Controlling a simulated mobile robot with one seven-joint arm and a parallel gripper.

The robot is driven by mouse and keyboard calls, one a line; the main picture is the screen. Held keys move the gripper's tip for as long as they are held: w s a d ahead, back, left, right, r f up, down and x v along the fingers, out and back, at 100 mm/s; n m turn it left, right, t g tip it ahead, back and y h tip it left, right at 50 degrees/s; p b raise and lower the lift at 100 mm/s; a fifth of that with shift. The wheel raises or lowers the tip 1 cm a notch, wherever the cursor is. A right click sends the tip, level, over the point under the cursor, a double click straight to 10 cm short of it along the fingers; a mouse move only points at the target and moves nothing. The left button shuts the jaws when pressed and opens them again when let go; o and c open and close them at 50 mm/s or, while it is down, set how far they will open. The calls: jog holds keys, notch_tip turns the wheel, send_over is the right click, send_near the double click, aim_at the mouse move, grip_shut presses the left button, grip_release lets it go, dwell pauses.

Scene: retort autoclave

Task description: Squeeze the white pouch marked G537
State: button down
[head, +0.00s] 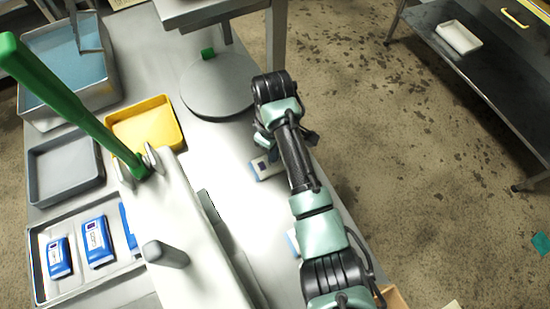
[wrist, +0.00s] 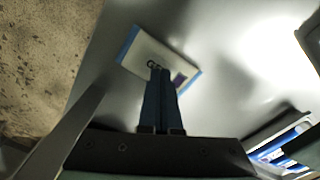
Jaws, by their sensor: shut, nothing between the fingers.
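A white pouch (wrist: 140,52) with blue ends lies flat on the metal table in the wrist view. Its print starts with "G"; the rest is hidden behind my fingers. It also shows in the head view (head: 264,170), partly covered by my arm. My gripper (wrist: 161,72) is shut and empty, its fingertips over the middle of the pouch's near edge. I cannot tell whether they touch it. In the head view my wrist is just above the pouch.
At left, a metal tray (head: 42,290) holds blue-and-white pouches (head: 97,241). A grey tray (head: 38,185), yellow tray (head: 172,118) and water basin (head: 30,110) stand behind. A round metal plate (head: 215,90) lies beyond my gripper. The table's right edge is close.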

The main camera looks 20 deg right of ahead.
jog(key=shift+f, duration=0.55)
jog(key=shift+s+a+f, duration=0.15)
jog(key=shift+s+f, duration=0.1)
jog(key=shift+f, duration=0.1)
dwell(1.2)
notch_tip(320, 180, up, 2)
jog(key=shift+w+r+p, duration=0.15)
jog(key=shift+r+p, duration=0.05)
jog(key=shift+p, duration=0.9)
notch_tip(320, 180, up, 6)
jog(key=p, duration=0.6)
